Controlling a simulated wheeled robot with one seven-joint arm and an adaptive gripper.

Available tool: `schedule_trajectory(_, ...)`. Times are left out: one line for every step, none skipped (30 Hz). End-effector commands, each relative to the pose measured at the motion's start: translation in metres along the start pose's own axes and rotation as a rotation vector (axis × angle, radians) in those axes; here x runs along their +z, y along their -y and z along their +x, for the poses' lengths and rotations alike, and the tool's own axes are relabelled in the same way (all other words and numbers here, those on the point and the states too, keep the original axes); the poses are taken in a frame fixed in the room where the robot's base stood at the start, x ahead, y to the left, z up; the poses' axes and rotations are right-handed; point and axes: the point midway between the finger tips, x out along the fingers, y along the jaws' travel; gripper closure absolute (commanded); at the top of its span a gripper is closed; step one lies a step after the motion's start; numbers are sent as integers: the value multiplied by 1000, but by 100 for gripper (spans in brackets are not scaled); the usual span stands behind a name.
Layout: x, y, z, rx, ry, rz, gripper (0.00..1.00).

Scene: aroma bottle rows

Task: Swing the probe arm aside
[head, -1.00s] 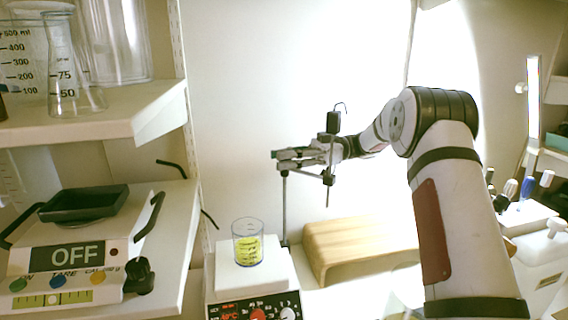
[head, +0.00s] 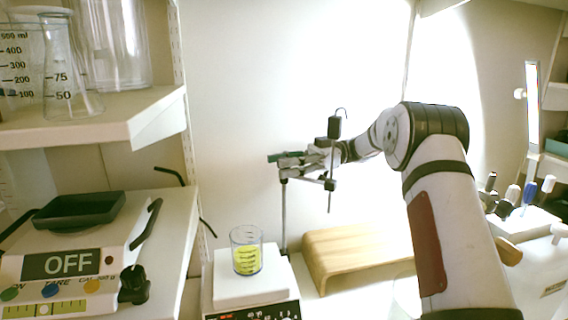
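The probe arm (head: 306,181) is a thin horizontal bar on an upright metal post behind the hotplate. It points to the right, over the area in front of the wooden stand. A probe with a black head (head: 334,127) and thin rod hangs upright at its outer end, clear of the beaker. The beaker (head: 246,251) of yellow liquid stands on the hotplate (head: 250,285). My gripper (head: 290,161) reaches in from the right, just above the bar and beside the probe. Its fingers overlap the bar in view; contact and finger gap cannot be made out.
A curved wooden stand (head: 355,250) is right of the hotplate. A scale reading OFF (head: 75,262) and a shelf (head: 95,130) with glassware fill the left side. Several coloured-handled tools (head: 528,194) stand at right.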

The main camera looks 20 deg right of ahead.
Motion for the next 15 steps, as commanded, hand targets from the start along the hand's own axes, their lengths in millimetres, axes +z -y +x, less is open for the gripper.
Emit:
schedule_trajectory(0, 0, 0, 0, 0, 0, 52)
schedule_trajectory(0, 0, 0, 0, 0, 1, 52)
schedule_trajectory(0, 0, 0, 1, 1, 1, 52)
schedule_trajectory(0, 0, 0, 1, 1, 1, 52)
schedule_trajectory(-1, 0, 0, 1, 1, 1, 52)
schedule_trajectory(-3, 0, 0, 1, 1, 0, 52)
schedule_trajectory(-5, 0, 0, 1, 2, -1, 52)
schedule_trajectory(-8, 0, 0, 1, 2, -2, 52)
schedule_trajectory(-13, 0, 0, 1, 3, -2, 52)
schedule_trajectory(-17, 0, 0, 1, 3, -2, 52)
schedule_trajectory(-22, 0, 0, 1, 3, -3, 52)
schedule_trajectory(-30, 0, 0, 1, 3, -4, 52)
schedule_trajectory(-36, 0, 0, 1, 3, -4, 52)
schedule_trajectory(-41, 0, 0, 1, 3, -4, 52)
schedule_trajectory(-49, 0, 0, 0, 3, -3, 52)
